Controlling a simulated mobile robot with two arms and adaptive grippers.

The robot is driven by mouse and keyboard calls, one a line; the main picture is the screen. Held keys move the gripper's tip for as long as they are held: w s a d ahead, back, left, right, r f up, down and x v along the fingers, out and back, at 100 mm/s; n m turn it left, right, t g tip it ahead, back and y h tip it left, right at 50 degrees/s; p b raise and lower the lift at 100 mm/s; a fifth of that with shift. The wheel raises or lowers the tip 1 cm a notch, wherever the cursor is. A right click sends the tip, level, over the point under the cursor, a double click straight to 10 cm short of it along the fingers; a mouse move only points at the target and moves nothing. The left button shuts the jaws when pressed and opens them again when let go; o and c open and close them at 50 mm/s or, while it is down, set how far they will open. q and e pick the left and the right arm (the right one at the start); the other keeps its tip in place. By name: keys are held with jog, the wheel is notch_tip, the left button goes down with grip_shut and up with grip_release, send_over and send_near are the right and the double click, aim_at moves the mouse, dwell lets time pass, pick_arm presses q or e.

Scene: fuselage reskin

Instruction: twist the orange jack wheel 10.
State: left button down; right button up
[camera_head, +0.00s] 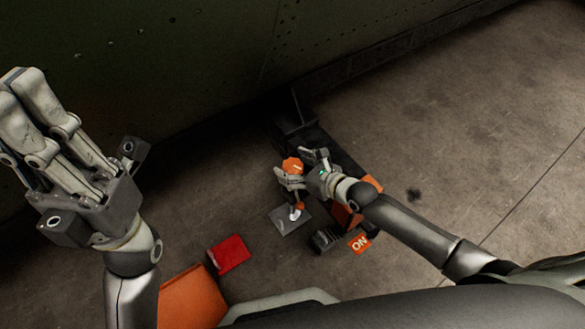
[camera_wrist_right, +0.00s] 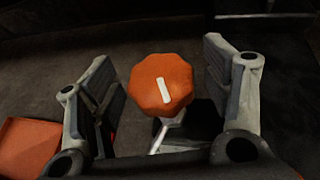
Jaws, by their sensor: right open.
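The orange jack wheel (camera_head: 292,165) is a small faceted knob in the middle of the head view, low beside the dark wall. In the right wrist view the wheel (camera_wrist_right: 160,84) shows a white stripe on its top face and a pale metal stem below it. My right gripper (camera_head: 304,169) is open at the wheel. In the right wrist view its two fingers (camera_wrist_right: 160,80) stand on either side of the wheel, with a gap visible on both sides. My left gripper (camera_head: 20,90) is raised at the left, far from the wheel; its finger opening is unclear.
A dark riveted wall (camera_head: 150,45) runs along the back. A grey plate (camera_head: 287,221) with a small lever, an orange ON label (camera_head: 360,243), a red block (camera_head: 230,254) and an orange box (camera_head: 192,302) lie nearby. The concrete floor (camera_head: 480,120) at right is clear.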

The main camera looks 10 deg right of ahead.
jog(key=shift+w+a+f, duration=0.1)
jog(key=shift+w+a, duration=0.15)
jog(key=shift+w, duration=0.05)
